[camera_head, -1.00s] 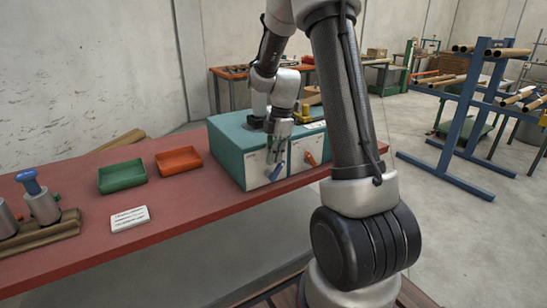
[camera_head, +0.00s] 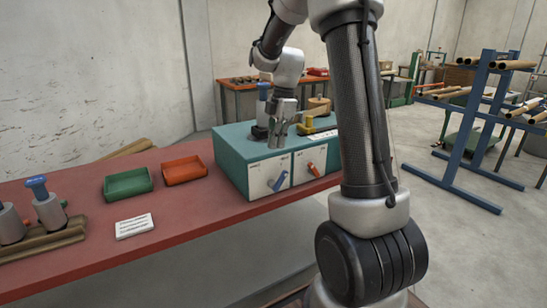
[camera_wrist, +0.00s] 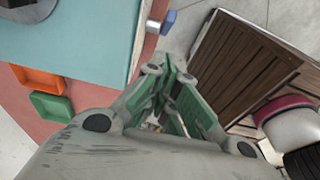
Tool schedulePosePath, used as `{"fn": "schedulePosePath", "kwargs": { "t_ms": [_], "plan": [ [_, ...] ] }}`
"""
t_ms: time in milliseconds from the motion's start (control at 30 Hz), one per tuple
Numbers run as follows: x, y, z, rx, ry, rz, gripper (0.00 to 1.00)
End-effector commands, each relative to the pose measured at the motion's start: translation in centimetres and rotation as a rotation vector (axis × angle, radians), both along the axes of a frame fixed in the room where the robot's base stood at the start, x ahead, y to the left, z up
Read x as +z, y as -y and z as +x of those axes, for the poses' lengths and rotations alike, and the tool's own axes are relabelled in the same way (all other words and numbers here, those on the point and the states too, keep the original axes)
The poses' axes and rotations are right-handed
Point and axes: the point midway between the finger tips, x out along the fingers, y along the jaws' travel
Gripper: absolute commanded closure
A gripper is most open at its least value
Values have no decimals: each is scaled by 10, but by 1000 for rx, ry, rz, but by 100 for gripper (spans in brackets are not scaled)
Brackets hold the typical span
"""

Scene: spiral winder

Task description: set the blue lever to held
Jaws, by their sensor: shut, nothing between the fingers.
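The blue lever (camera_head: 279,181) is on the pale left front panel of the teal box (camera_head: 233,157). Its handle slants in the head view, one end low left and the other high right. Its setting marks are too small to read. In the wrist view the blue lever (camera_wrist: 168,21) sticks out from the box's side on a silver hub. My gripper (camera_head: 279,143) is above the lever, apart from it, pointing down near the box's upper front edge. In the wrist view my gripper (camera_wrist: 172,66) is shut and empty.
An orange lever (camera_head: 311,168) is on the panel to the right. Green tray (camera_head: 128,184), orange tray (camera_head: 184,169) and white card (camera_head: 134,226) lie on the red bench. A yellow part (camera_head: 309,127) stands on the box. Free room is in front of the panels.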

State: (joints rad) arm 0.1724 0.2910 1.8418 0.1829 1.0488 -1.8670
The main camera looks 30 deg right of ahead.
Motion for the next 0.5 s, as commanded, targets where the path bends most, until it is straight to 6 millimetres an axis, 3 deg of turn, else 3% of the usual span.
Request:
{"fn": "schedulePosePath", "kwargs": {
  "t_ms": [200, 500],
  "plan": [
    [19, 7, 0, -1, 0, 1, 100],
    [21, 8, 0, 0, -1, 1, 100]
  ]
}}
